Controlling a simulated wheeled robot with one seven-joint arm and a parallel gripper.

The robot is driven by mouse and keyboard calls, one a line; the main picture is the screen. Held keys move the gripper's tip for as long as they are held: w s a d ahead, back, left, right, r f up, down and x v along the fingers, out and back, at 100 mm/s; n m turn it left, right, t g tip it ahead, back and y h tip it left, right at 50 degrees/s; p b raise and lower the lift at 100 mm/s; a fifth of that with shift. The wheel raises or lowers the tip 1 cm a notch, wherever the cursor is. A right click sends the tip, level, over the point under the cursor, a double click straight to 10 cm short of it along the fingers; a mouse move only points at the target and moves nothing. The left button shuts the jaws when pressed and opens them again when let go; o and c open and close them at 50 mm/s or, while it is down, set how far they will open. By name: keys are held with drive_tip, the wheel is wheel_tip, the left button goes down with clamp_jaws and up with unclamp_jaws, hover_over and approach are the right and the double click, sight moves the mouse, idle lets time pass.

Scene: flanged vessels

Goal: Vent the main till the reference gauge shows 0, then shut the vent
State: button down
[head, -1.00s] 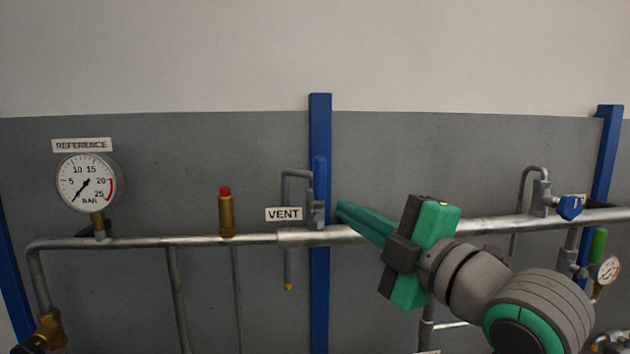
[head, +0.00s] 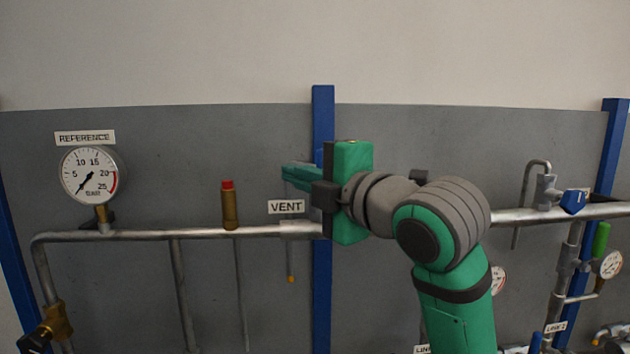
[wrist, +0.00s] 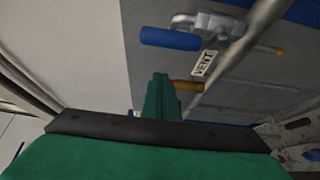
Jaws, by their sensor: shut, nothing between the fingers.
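The reference gauge (head: 90,176) is a round white dial at the left of the head view. Its needle points to the lower left, at or close to the 0 end. The VENT label (head: 286,207) hangs by the main pipe; it also shows in the wrist view (wrist: 204,63). The vent valve's blue handle (wrist: 170,39) shows in the wrist view, just above my fingertips in the picture. In the head view my gripper (head: 287,174) covers most of this valve. My gripper is shut and empty, fingers pointing left; I cannot tell whether it touches the handle.
The main pipe (head: 180,234) runs across the grey panel below my gripper. A brass fitting with a red cap (head: 229,206) stands left of the vent. A blue post (head: 322,275) is behind my gripper. Another blue-handled valve (head: 572,202) is at the right.

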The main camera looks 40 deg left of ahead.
drive_tip(key=w+d, duration=0.2)
drive_tip(key=w, duration=0.1)
drive_tip(key=shift+w, duration=0.15)
idle(0.5)
